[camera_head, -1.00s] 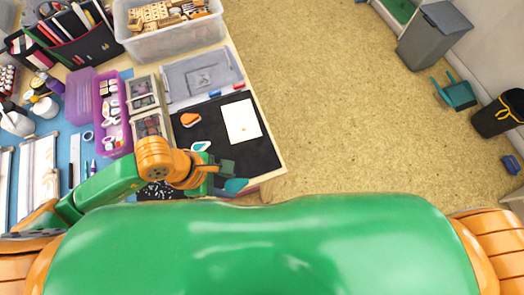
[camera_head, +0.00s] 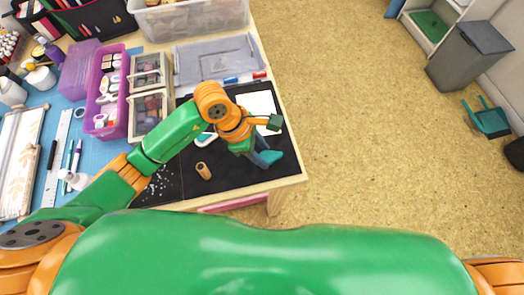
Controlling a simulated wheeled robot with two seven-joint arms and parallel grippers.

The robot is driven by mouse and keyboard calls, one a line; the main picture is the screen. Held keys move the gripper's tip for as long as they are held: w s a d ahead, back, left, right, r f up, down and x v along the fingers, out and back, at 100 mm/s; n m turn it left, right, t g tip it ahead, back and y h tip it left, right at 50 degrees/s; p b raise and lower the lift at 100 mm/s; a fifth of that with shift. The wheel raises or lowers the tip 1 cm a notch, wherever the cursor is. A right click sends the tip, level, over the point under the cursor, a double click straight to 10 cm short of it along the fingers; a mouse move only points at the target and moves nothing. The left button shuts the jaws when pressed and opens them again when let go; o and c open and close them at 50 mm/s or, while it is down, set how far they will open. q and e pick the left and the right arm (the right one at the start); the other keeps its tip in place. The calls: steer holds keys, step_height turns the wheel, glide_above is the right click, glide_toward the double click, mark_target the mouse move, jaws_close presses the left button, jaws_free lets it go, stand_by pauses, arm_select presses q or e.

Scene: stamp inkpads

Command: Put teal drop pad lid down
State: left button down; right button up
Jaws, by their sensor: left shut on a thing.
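My left gripper (camera_head: 262,146) is shut on the teal drop-shaped lid (camera_head: 271,157). It holds the lid over the right front part of the black mat (camera_head: 240,177), near the table's right edge. The teal drop pad (camera_head: 205,139), open with a pale inside, lies on the mat to the left of the gripper, partly covered by my left arm. I cannot tell how high the lid is above the mat. My right gripper is not in view.
A small orange-brown piece (camera_head: 203,171) stands on the mat's front part. White paper (camera_head: 262,103) lies partly behind my wrist. A grey tray (camera_head: 215,60), drawer boxes (camera_head: 148,110) and a purple basket (camera_head: 105,112) stand behind and left.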

arm_select(q)
steer(key=shift+f, duration=0.4)
steer(key=shift+f, duration=0.1)
steer(key=shift+f+b, duration=0.15)
steer(key=shift+b, duration=0.15)
steer(key=shift+c, duration=2.1)
jaws_free()
steer(key=shift+r, duration=0.2)
